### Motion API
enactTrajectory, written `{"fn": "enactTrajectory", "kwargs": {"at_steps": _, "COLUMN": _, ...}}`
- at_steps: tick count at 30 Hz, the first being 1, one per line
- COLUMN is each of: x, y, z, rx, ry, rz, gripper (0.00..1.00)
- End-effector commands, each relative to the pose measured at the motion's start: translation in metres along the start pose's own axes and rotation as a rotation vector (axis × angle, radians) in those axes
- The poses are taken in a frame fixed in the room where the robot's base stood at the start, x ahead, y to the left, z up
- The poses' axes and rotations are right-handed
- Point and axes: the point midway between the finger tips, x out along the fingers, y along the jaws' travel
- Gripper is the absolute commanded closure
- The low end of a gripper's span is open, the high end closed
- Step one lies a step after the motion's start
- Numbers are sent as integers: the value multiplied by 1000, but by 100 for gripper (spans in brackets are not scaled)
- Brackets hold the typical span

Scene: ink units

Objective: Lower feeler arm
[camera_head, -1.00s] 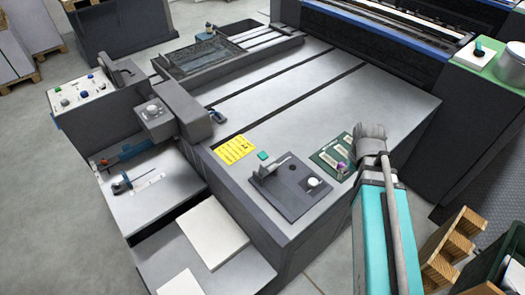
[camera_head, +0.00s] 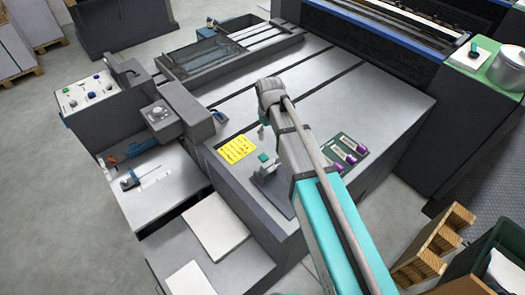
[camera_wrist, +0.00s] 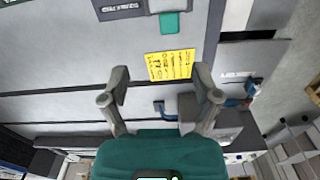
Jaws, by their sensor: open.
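A dark plate (camera_head: 277,198) on the near end of the machine top carries a short grey arm (camera_head: 268,172) with a teal tab (camera_head: 263,157); it looks like the feeler arm. My own arm covers the right part of this plate. In the wrist view, the teal tab (camera_wrist: 170,22) and part of the grey arm (camera_wrist: 165,5) show at the top edge. My gripper (camera_wrist: 160,88) is open and empty, with its fingers apart over the machine top, below the yellow label in that view. It touches nothing that I can see.
The yellow label (camera_head: 237,149) lies left of the plate. A green board (camera_head: 340,150) with purple-ended pieces lies right of my arm. A knob box (camera_head: 158,113) and control panel (camera_head: 84,92) stand left. Wooden pallets (camera_head: 433,245) are at lower right.

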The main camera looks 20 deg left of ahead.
Motion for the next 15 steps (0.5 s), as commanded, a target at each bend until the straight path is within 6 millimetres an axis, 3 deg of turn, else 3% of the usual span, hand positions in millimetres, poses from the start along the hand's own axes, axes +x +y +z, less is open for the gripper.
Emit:
{"fn": "enactTrajectory", "kwargs": {"at_steps": 4, "x": -6, "y": -12, "z": -15, "rx": -43, "ry": 0, "rz": 0, "gripper": 20}}
{"fn": "enactTrajectory", "kwargs": {"at_steps": 15, "x": -6, "y": -15, "z": -17, "rx": -52, "ry": 0, "rz": 0, "gripper": 20}}
